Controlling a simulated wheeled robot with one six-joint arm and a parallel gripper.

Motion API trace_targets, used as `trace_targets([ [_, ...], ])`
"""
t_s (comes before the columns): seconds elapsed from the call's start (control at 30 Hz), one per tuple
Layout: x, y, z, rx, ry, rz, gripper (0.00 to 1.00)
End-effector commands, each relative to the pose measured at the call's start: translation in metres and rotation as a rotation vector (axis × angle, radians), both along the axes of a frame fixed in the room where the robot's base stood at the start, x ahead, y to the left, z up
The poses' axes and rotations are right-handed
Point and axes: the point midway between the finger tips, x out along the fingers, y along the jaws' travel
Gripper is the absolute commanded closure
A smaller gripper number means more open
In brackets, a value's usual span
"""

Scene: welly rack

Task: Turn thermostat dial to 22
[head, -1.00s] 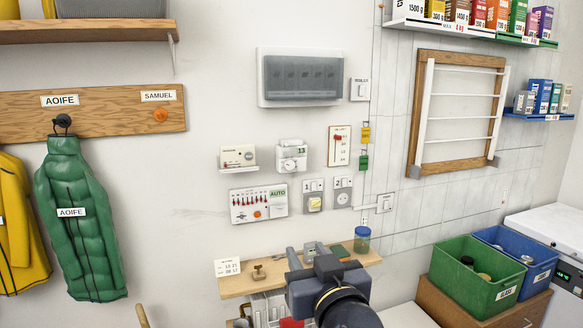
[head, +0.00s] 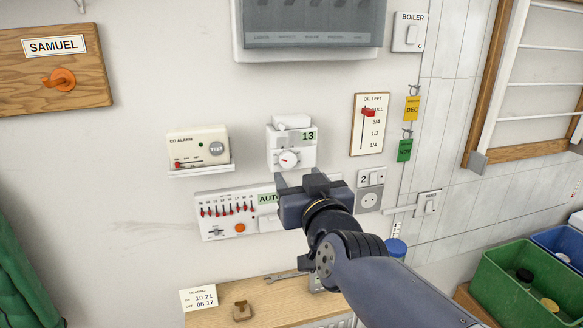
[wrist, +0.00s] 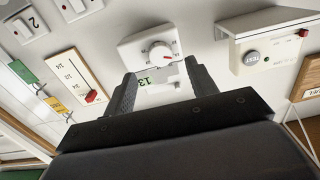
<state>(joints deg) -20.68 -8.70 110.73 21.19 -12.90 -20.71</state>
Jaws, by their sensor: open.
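The thermostat is a white wall box (head: 291,148) with a round white dial (head: 289,159) marked by a red pointer and a small display reading 13. My gripper (head: 305,181) is just below and in front of it in the head view, its body covering part of the panel beneath. In the wrist view the thermostat (wrist: 150,46) appears upside down, with its dial (wrist: 161,51) beyond the two dark fingertips. The fingers look apart from the dial.
The CO alarm (head: 198,147) sits on a small shelf left of the thermostat. A slider panel (head: 225,215) is below, partly hidden by my arm. The oil gauge (head: 369,124) and socket (head: 369,199) are to the right, the breaker box (head: 308,38) above.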

Motion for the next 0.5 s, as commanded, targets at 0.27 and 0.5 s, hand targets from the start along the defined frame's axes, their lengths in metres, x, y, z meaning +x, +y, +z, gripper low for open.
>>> trace_targets([
  [0.27, 0.039, 0.011, 0.0, -0.001, 0.002, -0.001, 0.46],
  [0.5, 0.054, 0.015, 0.0, 0.0, 0.001, -0.001, 0.46],
])
